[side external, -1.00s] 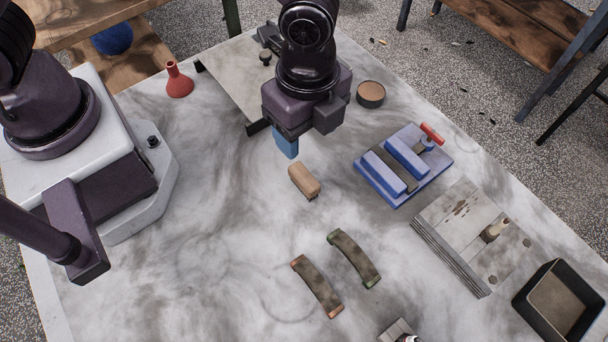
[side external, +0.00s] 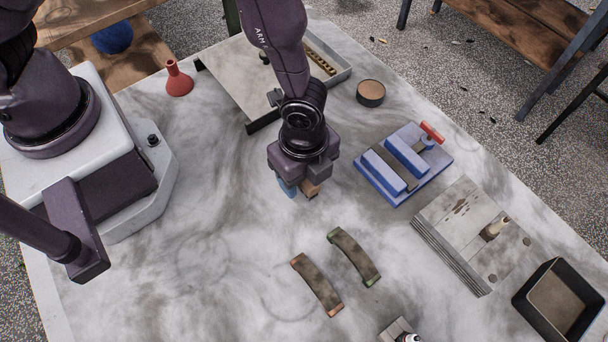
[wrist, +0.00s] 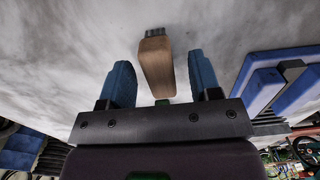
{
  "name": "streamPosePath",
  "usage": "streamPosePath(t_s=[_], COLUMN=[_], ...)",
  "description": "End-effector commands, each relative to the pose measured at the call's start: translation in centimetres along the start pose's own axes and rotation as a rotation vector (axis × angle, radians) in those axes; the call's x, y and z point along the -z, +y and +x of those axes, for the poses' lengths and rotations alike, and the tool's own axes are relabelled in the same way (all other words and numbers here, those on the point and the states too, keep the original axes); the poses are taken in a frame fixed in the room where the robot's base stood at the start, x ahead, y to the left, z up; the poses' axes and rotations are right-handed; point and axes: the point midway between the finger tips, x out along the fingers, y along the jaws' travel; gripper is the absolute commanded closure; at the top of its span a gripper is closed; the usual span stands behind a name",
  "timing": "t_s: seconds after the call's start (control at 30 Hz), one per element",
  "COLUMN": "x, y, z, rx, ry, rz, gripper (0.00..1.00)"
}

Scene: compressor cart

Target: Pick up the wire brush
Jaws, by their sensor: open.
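The wire brush, a tan wooden block (wrist: 156,68) with dark bristles at its far end, lies on the table. In the wrist view it sits between the two blue fingers of my gripper (wrist: 160,85), with a gap on each side. In the side view my gripper (side external: 298,190) is low over the brush and hides most of it; only a tan end (side external: 310,189) shows. My gripper is open and appears to hold nothing.
A blue vise-like fixture (side external: 405,165) with a red handle stands to the right. Two curved pads (side external: 317,285) (side external: 354,258) lie in front. A round tin (side external: 370,93), a grey tray (side external: 340,72), a red funnel (side external: 178,79) and a black bin (side external: 558,302) stand around. Table left of the gripper is clear.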

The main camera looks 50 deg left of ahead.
Motion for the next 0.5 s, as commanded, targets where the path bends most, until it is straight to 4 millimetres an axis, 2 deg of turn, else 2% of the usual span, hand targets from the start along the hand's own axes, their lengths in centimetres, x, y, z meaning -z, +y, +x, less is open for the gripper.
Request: streamPosePath(t_s=[0.1, 0.33, 0.5], x=[0.02, 0.02, 0.02], y=[-0.01, -0.02, -0.02], z=[0.89, 0.95, 0.94], rx=[0.0, 0.001, 0.001], ry=[0.0, 0.001, 0.001], rz=[0.0, -0.001, -0.001], gripper=[0.43, 0.43, 0.82])
